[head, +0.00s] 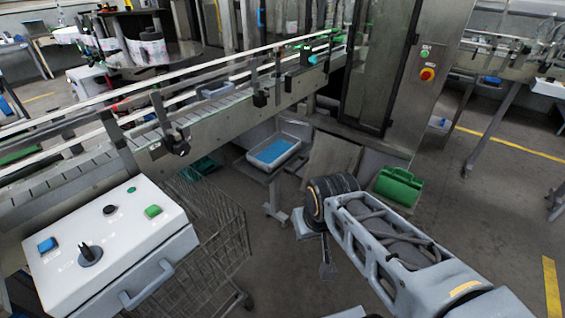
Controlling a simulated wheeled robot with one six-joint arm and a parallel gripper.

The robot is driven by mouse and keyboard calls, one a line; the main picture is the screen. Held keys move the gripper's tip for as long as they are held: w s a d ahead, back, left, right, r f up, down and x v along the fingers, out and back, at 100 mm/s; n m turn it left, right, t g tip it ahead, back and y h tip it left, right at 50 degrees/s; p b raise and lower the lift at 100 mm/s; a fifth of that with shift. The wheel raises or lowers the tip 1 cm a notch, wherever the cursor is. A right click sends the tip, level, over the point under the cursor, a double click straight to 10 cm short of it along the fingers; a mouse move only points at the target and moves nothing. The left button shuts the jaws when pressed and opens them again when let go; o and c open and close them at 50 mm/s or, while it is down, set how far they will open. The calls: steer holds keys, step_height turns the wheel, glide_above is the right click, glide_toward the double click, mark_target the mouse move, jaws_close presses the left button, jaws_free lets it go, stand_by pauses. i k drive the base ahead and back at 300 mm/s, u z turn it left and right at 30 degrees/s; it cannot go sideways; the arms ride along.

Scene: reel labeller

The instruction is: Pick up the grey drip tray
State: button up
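A grey tray (286,160) with a blue patch inside, which fits the drip tray, sits below the conveyor near the middle of the head view. It rests on a small grey stand (272,193) and looks level. My arm reaches in from the lower right. My gripper (328,268) is partly hidden by my wrist and hangs low, to the right of and nearer than the tray, clear of it. Nothing is visibly held.
A conveyor (225,118) runs diagonally above and behind the tray. A white control box (110,240) and a wire cart (215,240) stand at the left. A green bin (398,187) lies right of my wrist. A tall metal cabinet (430,75) stands behind. Floor ahead of the stand is clear.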

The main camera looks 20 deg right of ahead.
mark_target(267, 155)
steer(key=z, duration=0.75)
steer(key=i, duration=0.55)
steer(key=u, duration=0.85)
steer(key=i, duration=0.3)
steer(key=u, duration=0.4)
